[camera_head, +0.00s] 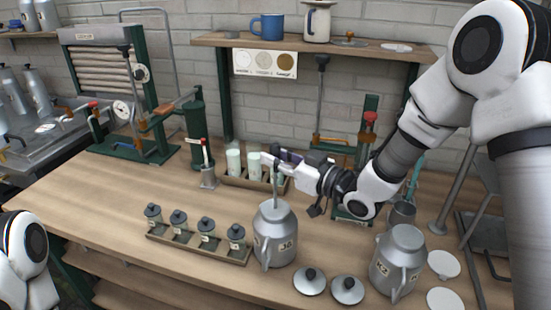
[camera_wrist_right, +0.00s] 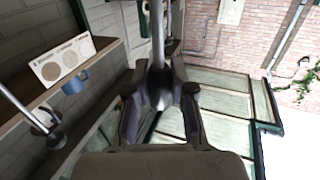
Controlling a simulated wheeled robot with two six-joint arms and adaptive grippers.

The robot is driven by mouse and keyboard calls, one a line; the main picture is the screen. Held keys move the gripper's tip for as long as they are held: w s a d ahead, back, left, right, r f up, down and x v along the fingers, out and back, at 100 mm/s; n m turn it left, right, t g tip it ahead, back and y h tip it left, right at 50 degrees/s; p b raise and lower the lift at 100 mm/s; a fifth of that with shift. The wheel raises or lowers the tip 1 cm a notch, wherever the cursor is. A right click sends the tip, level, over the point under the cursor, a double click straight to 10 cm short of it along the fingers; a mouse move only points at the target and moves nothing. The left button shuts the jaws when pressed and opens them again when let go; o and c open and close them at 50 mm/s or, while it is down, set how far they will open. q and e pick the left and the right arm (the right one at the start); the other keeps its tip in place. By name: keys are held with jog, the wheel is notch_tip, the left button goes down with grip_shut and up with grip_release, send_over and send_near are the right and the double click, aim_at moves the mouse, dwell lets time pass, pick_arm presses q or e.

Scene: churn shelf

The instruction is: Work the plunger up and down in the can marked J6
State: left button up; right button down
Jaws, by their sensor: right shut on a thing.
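The grey metal can marked J6 (camera_head: 272,240) stands upright on the wooden bench, its label facing front. The plunger's thin metal rod (camera_head: 275,192) rises upright from the can's top; its lower end inside the can is hidden. My right gripper (camera_head: 274,160) is above the can, shut on the upper part of the rod. In the right wrist view the rod (camera_wrist_right: 158,35) runs between the two fingers of my right gripper (camera_wrist_right: 160,92). My left gripper is not in view; only a part of my left arm shows at the lower left.
A second can (camera_head: 398,266) stands to the right. Two dark-knobbed lids (camera_head: 309,284) lie at the bench front. A rack of small lidded jars (camera_head: 196,247) is left of J6; a tray with milky glasses (camera_head: 236,178) is behind. A shelf (camera_head: 330,46) hangs above.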

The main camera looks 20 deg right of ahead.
aim_at(276, 183)
notch_tip(276, 183, down, 7)
jog(key=b, duration=0.6)
jog(key=shift+f, duration=0.2)
jog(key=shift+r, duration=0.15)
notch_tip(276, 183, up, 7)
jog(key=p, duration=0.5)
jog(key=shift+r+p, duration=0.2)
jog(key=shift+p, duration=0.2)
jog(key=shift+f, duration=0.2)
